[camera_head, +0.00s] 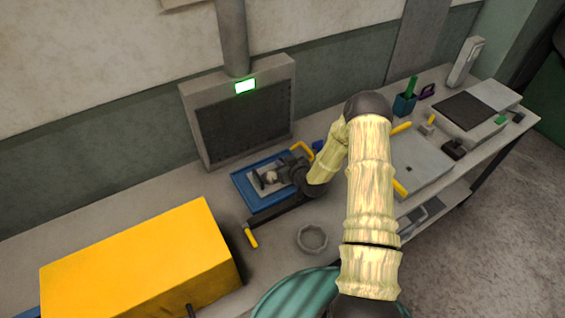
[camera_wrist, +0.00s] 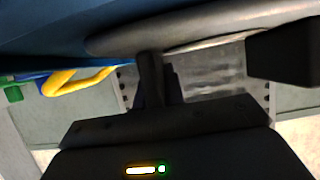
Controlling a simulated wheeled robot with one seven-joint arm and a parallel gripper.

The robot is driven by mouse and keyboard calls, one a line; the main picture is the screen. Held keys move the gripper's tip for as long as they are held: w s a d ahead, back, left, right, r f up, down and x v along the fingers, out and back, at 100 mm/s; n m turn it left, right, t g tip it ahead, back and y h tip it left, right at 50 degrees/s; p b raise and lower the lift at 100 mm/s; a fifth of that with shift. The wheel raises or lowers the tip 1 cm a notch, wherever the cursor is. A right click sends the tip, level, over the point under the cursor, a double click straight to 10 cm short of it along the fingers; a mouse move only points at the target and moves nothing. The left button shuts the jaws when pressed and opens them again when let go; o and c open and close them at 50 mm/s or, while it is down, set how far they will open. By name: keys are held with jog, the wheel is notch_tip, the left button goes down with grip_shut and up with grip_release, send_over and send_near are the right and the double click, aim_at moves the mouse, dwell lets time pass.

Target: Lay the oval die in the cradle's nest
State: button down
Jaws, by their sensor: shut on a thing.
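My gripper (camera_head: 272,176) reaches over the blue tray (camera_head: 262,207) in the head view, close above a grey insert in it. It is shut on a pale thing that seems to be the oval die; only a small part shows between the jaws. In the wrist view a long, rounded grey-tan edge, likely the die (camera_wrist: 205,38), lies across the top by the dark fingers. The blue tray seems to be the cradle, but its nest is hidden by my gripper. I cannot tell whether the die touches it.
A yellow box (camera_head: 140,265) stands front left. A yellow-handled bar (camera_head: 250,237) and a small grey bowl (camera_head: 312,238) lie near the tray. A dark vent panel (camera_head: 245,125) rises behind. A grey plate (camera_head: 420,160) and a dark-topped machine (camera_head: 468,110) stand right.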

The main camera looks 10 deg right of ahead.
jog(key=shift+s+f+b, duration=0.15)
jog(key=shift+f+b, duration=0.25)
jog(key=shift+b, duration=0.05)
jog(key=shift+s+f, duration=0.2)
jog(key=shift+f, duration=0.05)
jog(key=c, duration=1.5)
grip_release()
jog(key=shift+s+d+f, duration=0.1)
jog(key=shift+f, duration=0.05)
jog(key=shift+r+p, duration=0.4)
jog(key=shift+r, duration=0.1)
jog(key=b+v, duration=0.1)
jog(key=v, duration=0.4)
jog(key=b+v, duration=0.2)
jog(key=v, duration=0.4)
jog(key=shift+r, duration=0.5)
